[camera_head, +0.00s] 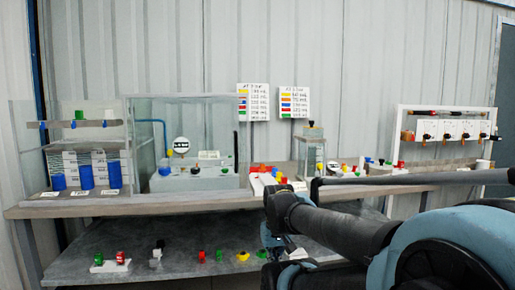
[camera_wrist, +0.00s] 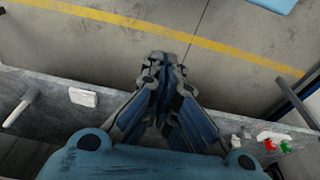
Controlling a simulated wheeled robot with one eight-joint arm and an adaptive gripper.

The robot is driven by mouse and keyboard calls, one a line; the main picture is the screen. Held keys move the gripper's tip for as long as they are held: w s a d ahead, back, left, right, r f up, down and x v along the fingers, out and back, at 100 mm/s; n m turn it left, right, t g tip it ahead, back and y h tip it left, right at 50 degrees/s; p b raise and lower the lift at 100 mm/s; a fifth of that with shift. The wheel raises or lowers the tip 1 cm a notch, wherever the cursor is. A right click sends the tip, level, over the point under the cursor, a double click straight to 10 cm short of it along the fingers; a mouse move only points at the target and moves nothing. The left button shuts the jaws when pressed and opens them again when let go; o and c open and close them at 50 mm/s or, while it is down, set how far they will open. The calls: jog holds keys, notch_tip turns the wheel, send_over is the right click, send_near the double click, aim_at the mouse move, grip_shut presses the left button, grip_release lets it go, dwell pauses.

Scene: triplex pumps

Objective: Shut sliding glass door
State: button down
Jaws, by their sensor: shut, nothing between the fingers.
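A clear glass enclosure (camera_head: 186,101) stands on the left half of the workbench, around a white machine (camera_head: 195,178). A thin dark upright strip (camera_head: 236,152) shows near its right end. Another clear pane reaches left in front of several blue cylinders; I cannot tell which pane slides or how far it stands open. My gripper (camera_wrist: 160,62) is shut and empty in the wrist view, over the floor beside a grey surface. In the head view my arm reaches in from the right and its end hangs in front of the bench, right of the enclosure and apart from it.
The workbench (camera_head: 75,208) holds coloured parts in the middle and a white rack (camera_head: 448,108) at right. A grey lower shelf (camera_head: 190,262) carries red, green and yellow parts. The floor (camera_wrist: 230,75) with its yellow stripe is clear.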

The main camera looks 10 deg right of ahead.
jog(key=w+d+r+m+y, duration=0.1)
jog(key=w+r+m, duration=0.2)
jog(key=w+r, duration=0.35)
jog(key=w+r+m+g, duration=0.1)
jog(key=w+r+m, duration=0.25)
jog(key=r, duration=0.65)
jog(key=w+d+r+m+y, duration=0.1)
jog(key=w+r+m, duration=0.1)
jog(key=w+r, duration=0.5)
jog(key=w+d+r+m+g+y, duration=0.1)
jog(key=w+d+r+m, duration=0.3)
jog(key=w+r, duration=0.5)
jog(key=w+d+r+m+y, duration=0.1)
jog(key=w+d+r+m, duration=0.2)
jog(key=w+r+m, duration=0.45)
jog(key=a+f+n, duration=0.1)
jog(key=a+f, duration=0.6)
jog(key=a, duration=0.1)
jog(key=shift+w+f+n, duration=0.3)
jog(key=shift+w+n, duration=0.1)
